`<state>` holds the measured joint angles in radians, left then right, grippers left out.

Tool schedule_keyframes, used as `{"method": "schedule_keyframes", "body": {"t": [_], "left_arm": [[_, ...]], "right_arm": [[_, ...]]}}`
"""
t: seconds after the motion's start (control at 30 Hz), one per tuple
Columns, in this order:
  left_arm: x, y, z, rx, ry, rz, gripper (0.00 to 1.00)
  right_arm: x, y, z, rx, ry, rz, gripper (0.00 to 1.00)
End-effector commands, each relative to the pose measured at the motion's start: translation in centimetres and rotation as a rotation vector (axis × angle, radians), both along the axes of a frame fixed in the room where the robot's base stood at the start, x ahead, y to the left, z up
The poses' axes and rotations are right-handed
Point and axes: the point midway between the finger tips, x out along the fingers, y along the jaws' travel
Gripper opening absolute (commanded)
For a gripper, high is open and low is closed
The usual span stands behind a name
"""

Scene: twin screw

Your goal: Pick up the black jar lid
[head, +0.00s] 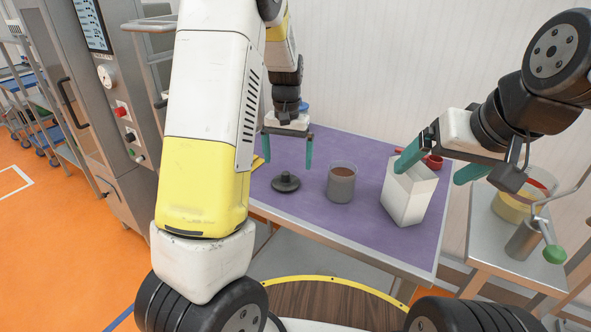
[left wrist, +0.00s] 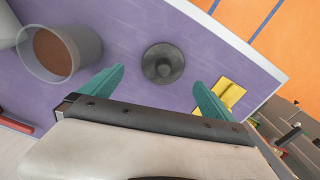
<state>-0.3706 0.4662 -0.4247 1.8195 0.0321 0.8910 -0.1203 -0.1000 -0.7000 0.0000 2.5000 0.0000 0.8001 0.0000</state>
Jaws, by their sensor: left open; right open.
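The black jar lid (head: 286,182) lies flat on the purple table, knob upward. In the left wrist view the lid (left wrist: 163,63) sits ahead of and between the fingers, not touching them. My left gripper (head: 287,148) is open and empty above and behind the lid; it also shows in the left wrist view (left wrist: 158,92). A grey jar (head: 341,186) with brown contents stands open to the right of the lid; the jar (left wrist: 62,50) is at the upper left in the left wrist view. My right gripper (head: 437,167) is open, one finger over the white box.
A white box (head: 408,194) stands right of the jar, close to my right gripper. A red object (head: 432,161) is behind it. A yellow item (left wrist: 228,93) lies near the table edge by the lid. A metal side table with a yellow bowl (head: 512,208) stands at the right.

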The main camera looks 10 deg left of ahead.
Motion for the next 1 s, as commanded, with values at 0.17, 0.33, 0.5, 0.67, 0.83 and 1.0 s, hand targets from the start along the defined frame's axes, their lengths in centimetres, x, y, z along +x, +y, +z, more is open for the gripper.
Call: {"method": "schedule_keyframes", "body": {"t": [0.17,0.33,0.5,0.67,0.83,1.0], "left_arm": [[-0.1,0.2,-2.1,0.000,0.002,0.001,1.00],[-0.1,0.6,-4.8,0.000,0.003,0.001,1.00],[-0.1,0.6,-6.3,-0.001,0.001,0.000,1.00],[-0.1,0.6,-6.4,-0.001,0.000,0.000,1.00],[-0.1,0.6,-6.4,-0.001,-0.001,0.000,0.82],[-0.1,0.6,-6.4,-0.001,-0.001,0.000,0.49]], "right_arm": [[0.0,0.0,0.0,0.000,0.000,0.000,0.89],[0.0,0.0,0.0,0.000,0.000,0.000,0.89],[0.0,0.0,0.0,0.000,0.000,0.000,0.89],[0.0,0.0,0.0,0.000,0.000,0.000,0.89],[0.0,0.0,0.0,0.000,0.000,0.000,0.89],[0.0,0.0,0.0,0.000,0.000,0.000,0.89]]}}
